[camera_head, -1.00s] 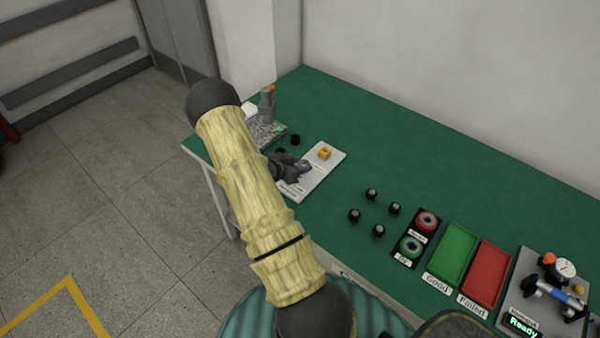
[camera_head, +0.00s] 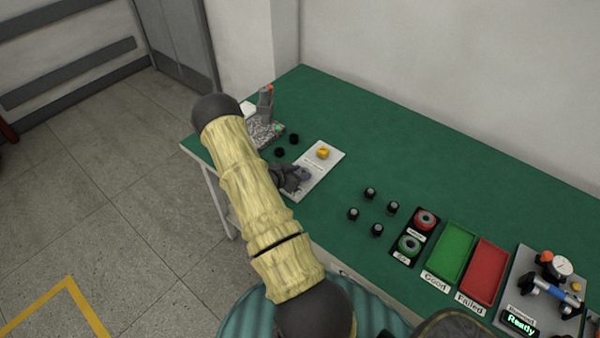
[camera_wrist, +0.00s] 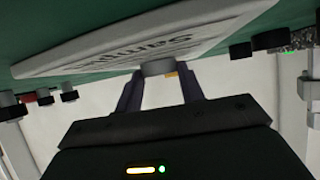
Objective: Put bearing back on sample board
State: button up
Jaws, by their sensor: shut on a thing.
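The white sample board (camera_head: 323,170) lies on the green table, with a yellow piece (camera_head: 322,153) on its far half. It also fills the top of the wrist view (camera_wrist: 100,52), with part of its printed lettering showing. My gripper (camera_head: 302,176) is over the near half of the board. In the wrist view my gripper (camera_wrist: 159,80) is shut on a small grey round bearing (camera_wrist: 158,67), held between the fingertips close to the board. I cannot tell whether the bearing touches the board.
Two black round parts (camera_head: 286,146) and a grey stand (camera_head: 265,105) are behind the board. Several black parts (camera_head: 377,230) stand to the right, before the red and green ring holders (camera_head: 409,246), green tray (camera_head: 452,258), red tray (camera_head: 484,273) and gauge plate (camera_head: 520,290).

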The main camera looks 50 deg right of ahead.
jog(key=shift+s+a+f+b, duration=0.15)
jog(key=shift+a+f+b, duration=0.15)
jog(key=shift+f+b, duration=0.25)
jog(key=o, duration=1.1)
jog(key=shift+f, duration=0.15)
jog(key=shift+c, duration=0.2)
jog(key=shift+s, duration=0.1)
jog(key=shift+r+p, duration=0.4)
jog(key=shift+p, duration=0.15)
jog(key=shift+w+a+r, duration=0.1)
jog(key=shift+w+r, duration=0.1)
jog(key=shift+w, duration=0.05)
jog(key=v, duration=0.5)
jog(key=b+v, duration=0.1)
jog(key=v, duration=0.5)
jog(key=shift+a+r, duration=0.15)
jog(key=shift+r, duration=0.25)
jog(key=shift+w, duration=0.1)
